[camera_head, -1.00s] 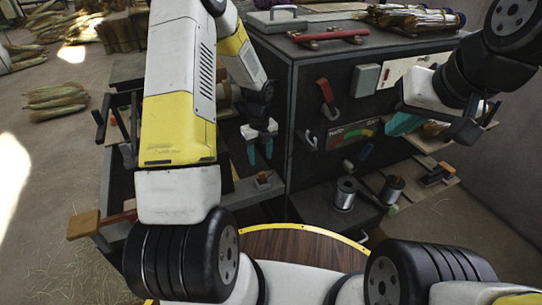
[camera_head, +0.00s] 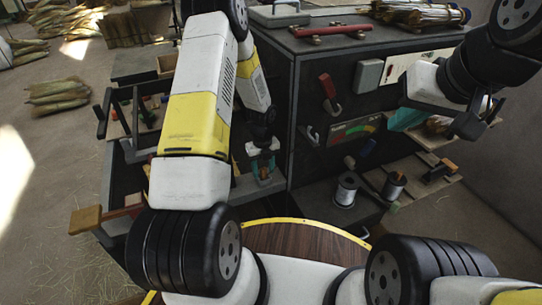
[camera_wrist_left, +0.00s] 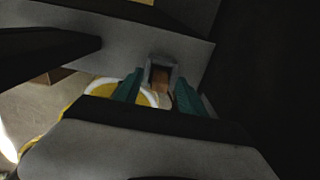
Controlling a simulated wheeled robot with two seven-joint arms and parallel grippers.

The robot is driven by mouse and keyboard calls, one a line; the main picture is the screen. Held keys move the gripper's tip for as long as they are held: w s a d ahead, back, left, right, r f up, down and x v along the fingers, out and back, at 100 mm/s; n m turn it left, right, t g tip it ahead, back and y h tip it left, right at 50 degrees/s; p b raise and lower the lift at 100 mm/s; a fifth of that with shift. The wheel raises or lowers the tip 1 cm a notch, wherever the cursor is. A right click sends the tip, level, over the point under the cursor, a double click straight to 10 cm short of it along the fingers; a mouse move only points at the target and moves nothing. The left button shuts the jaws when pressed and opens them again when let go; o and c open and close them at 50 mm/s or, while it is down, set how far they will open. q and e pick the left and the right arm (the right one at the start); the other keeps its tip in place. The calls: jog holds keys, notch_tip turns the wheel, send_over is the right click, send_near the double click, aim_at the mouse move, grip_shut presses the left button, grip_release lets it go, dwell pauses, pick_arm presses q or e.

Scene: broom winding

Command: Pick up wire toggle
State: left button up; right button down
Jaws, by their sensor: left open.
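A small brown-orange block, which looks like the wire toggle (camera_wrist_left: 160,78), sits in a grey square holder on a grey ledge in the left wrist view. My left gripper (camera_head: 263,170) is open, pointing down at the ledge left of the dark cabinet. Its teal fingers (camera_wrist_left: 158,88) stand to either side of the block in the wrist view; I cannot tell whether they touch it. In the head view the fingers mostly hide the block. My right gripper (camera_head: 425,122) is at the right, in front of the cabinet, with one teal finger clearly visible.
Wire spools (camera_head: 346,190) stand on a low shelf to the right. A wooden-ended lever (camera_head: 85,219) sticks out at the left. Straw bundles lie on the floor behind.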

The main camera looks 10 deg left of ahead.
aim_at(263, 168)
pick_arm(q)
grip_shut()
jog(key=shift+r, duration=0.6)
notch_tip(263, 168, up, 2)
jog(key=shift+r, duration=0.1)
jog(key=s+d+r, duration=0.1)
jog(key=s+d, duration=0.9)
jog(key=s, duration=0.2)
jog(key=shift+s+d+r, duration=0.15)
jog(key=shift+d+r, duration=0.05)
jog(key=shift+r, duration=0.1)
